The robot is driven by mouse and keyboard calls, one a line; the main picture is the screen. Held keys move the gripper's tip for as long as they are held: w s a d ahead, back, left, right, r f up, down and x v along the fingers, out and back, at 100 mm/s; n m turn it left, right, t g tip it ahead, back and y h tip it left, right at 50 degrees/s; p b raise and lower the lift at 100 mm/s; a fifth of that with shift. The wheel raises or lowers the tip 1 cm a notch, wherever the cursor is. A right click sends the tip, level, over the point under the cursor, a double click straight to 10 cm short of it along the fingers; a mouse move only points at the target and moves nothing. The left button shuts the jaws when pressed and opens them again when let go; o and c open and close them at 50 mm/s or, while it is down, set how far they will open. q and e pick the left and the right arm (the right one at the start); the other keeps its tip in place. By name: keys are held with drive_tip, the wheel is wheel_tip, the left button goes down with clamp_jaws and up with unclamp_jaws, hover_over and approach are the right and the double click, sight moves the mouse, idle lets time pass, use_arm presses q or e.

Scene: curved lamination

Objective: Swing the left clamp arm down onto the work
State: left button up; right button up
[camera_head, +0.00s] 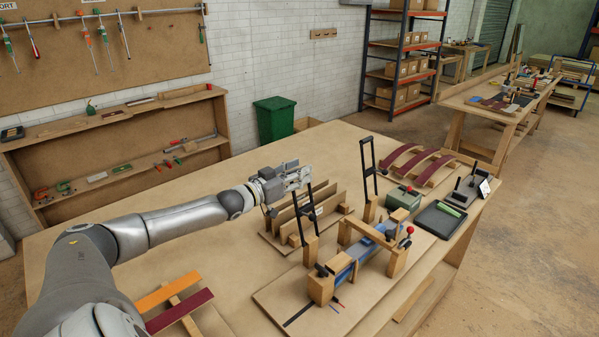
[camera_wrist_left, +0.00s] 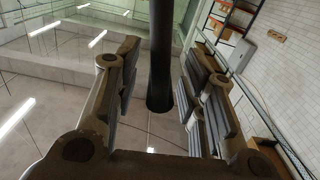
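The left clamp arm (camera_head: 306,214) is a black frame standing upright, slightly tilted, on a wooden post beside the work. My left gripper (camera_head: 298,178) is at the top of this frame. In the left wrist view the gripper (camera_wrist_left: 160,100) is open, with a black bar (camera_wrist_left: 161,50) between its fingers and visible gaps on both sides. The second clamp arm (camera_head: 367,166) also stands upright, farther right. The work (camera_head: 347,262) shows as a blue strip along a wooden form, partly hidden by a wooden bridge (camera_head: 368,230). My right gripper is not in view.
Upright boards in a wooden rack (camera_head: 283,218) stand close behind the left clamp arm. A green box (camera_head: 402,198), a black tray (camera_head: 440,219) and curved dark red strips (camera_head: 434,168) lie to the right.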

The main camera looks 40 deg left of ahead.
use_arm(q)
drive_tip(key=shift+w, duration=0.35)
clamp_jaws()
idle(0.3)
